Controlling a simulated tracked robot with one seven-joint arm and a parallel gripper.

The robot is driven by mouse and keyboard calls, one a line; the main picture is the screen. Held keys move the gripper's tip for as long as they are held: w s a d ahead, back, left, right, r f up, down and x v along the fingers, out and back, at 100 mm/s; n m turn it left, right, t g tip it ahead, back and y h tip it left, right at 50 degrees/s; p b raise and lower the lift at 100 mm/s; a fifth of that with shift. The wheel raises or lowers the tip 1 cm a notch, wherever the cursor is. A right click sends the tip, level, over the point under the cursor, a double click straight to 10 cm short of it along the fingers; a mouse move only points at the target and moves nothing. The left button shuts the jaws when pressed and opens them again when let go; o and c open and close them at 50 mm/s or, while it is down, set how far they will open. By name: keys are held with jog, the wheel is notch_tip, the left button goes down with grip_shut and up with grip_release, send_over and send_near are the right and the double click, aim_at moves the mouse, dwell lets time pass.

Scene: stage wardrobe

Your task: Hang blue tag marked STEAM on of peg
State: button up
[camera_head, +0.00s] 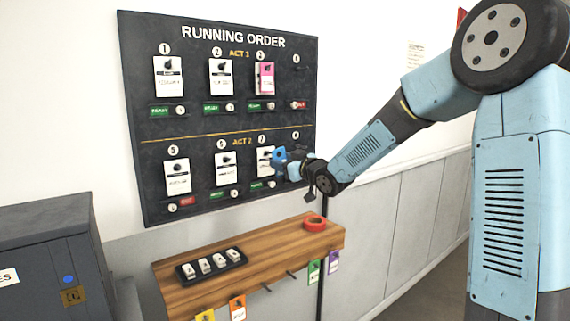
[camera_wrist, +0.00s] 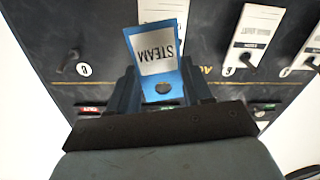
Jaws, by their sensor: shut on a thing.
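My gripper (camera_head: 296,164) is shut on the blue tag (camera_head: 279,158) in front of the lower right of the black running-order board (camera_head: 218,128). In the wrist view the blue tag (camera_wrist: 160,68) is between the fingers (camera_wrist: 160,92). Its white label reads STEAM upside down, and a dark hole shows near the fingers. A white card (camera_wrist: 163,10) on the board lies behind it. A bare peg (camera_wrist: 68,62) with a numbered disc (camera_wrist: 84,69) shows to the left. In the head view my gripper partly hides the lower row's right end.
White cards hang on several board pegs; a pink tag (camera_head: 265,80) hangs over one card. The upper right peg (camera_head: 297,62) is bare. Below is a wooden shelf (camera_head: 255,262) with a black tray (camera_head: 212,265), red tape roll (camera_head: 315,223) and coloured tags hanging along its front.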

aim_at(268, 158)
jog(key=shift+f+x, duration=0.2)
jog(key=shift+x, duration=1.2)
jog(key=shift+f+x, duration=0.15)
jog(key=shift+x, duration=1.2)
jog(key=shift+w, duration=0.15)
jog(key=o, duration=1.2)
jog(key=shift+c, duration=0.2)
jog(key=shift+d, duration=0.15)
